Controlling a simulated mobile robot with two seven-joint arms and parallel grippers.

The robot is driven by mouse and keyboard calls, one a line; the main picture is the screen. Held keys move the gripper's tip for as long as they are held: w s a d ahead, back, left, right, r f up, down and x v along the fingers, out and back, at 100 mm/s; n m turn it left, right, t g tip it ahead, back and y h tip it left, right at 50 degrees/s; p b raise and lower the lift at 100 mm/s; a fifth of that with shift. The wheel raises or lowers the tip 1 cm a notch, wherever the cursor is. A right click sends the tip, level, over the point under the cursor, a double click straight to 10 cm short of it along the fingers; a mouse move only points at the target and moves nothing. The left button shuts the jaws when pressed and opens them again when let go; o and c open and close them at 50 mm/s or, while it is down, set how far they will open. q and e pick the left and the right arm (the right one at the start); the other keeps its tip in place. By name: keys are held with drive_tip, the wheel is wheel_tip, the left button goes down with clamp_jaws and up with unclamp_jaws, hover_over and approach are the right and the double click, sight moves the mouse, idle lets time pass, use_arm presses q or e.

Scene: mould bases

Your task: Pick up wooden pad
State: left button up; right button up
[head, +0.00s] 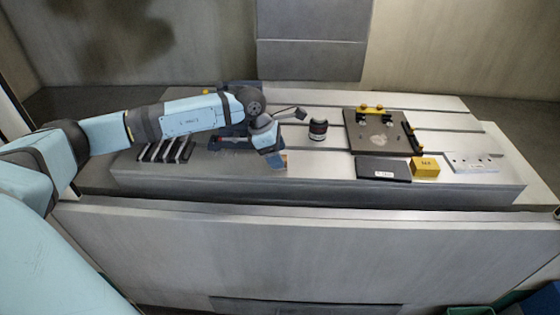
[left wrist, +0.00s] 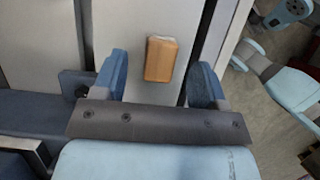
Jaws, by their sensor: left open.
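The wooden pad (left wrist: 161,59) is a small orange-brown block with rounded edges, lying on the pale table surface. The left gripper is open and empty. My right gripper is not in view.
Dark bars (head: 165,150) lie left of my gripper. A black-and-red cylinder (head: 318,129) stands to its right. Further right are a dark plate (head: 383,140) with yellow-black clamps, a black labelled slab (head: 383,169), a yellow block (head: 425,167) and a pale plate (head: 472,162).

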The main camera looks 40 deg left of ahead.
use_arm(q)
drive_tip(key=shift+x, duration=1.25)
drive_tip(key=c, duration=1)
drive_tip(key=shift+r, duration=0.1)
wheel_tip(320, 180, up, 20)
drive_tip(key=shift+f+b, duration=0.1)
drive_tip(key=shift+b, duration=0.35)
